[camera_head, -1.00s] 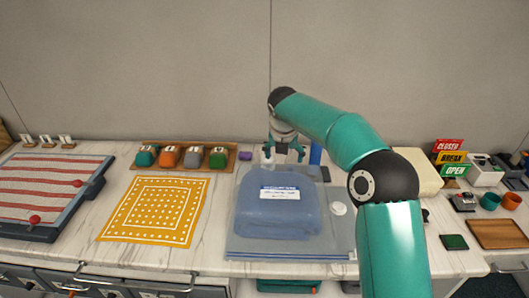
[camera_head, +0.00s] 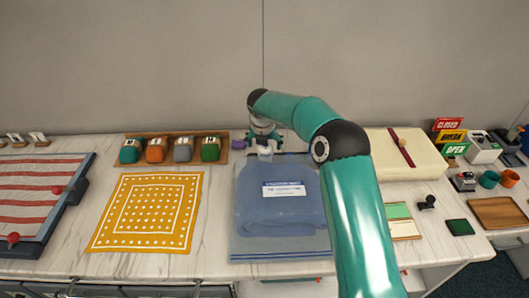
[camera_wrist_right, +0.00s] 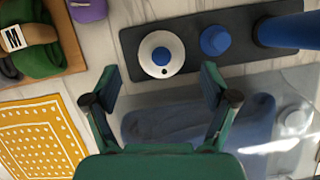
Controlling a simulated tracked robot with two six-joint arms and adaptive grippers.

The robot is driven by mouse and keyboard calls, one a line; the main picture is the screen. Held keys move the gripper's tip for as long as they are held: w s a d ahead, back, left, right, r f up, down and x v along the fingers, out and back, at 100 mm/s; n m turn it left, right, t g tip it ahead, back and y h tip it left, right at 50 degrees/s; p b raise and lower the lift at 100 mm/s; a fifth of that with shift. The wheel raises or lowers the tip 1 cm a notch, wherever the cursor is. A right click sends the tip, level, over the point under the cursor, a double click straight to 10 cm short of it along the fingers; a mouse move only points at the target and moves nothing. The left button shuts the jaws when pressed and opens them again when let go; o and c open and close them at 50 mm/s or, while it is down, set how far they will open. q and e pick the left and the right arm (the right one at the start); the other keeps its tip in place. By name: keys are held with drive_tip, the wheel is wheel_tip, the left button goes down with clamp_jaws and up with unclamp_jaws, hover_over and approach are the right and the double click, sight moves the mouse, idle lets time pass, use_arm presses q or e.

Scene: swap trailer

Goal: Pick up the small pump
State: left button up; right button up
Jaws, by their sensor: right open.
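A round white piece with a blue centre (camera_wrist_right: 152,66), which looks like the small pump, stands on a dark tray (camera_wrist_right: 195,88) in the right wrist view. My right gripper (camera_wrist_right: 160,76) is open, with the white piece just beyond and between its fingertips. I see no contact. In the head view the right gripper (camera_head: 264,139) is over a small white thing (camera_head: 265,152) at the back of the counter and partly hides it. A blue round cap (camera_wrist_right: 214,41) and a blue cylinder (camera_wrist_right: 288,31) stand beside the white piece. My left gripper is not in view.
A clear bag with folded blue cloth (camera_head: 280,215) lies in front of the gripper. A rack of colored rolls (camera_head: 228,140) and a purple item (camera_head: 238,144) are to its left. An orange patterned cloth (camera_head: 150,213) lies flat. My right arm crosses the counter's right half.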

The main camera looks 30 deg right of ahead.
sight(265, 152)
drive_tip(key=shift+w+d+f, duration=0.15)
drive_tip(key=shift+d+f, duration=0.1)
drive_tip(key=shift+f, duration=0.35)
drive_tip(key=shift+w+d+f+p, duration=0.1)
drive_tip(key=shift+f+p, duration=0.25)
drive_tip(key=shift+f, duration=0.2)
drive_tip(key=p+x, duration=0.1)
drive_tip(key=x, duration=0.3)
drive_tip(key=shift+f, duration=0.1)
drive_tip(key=shift+c, duration=0.2)
drive_tip(key=c, duration=1.4)
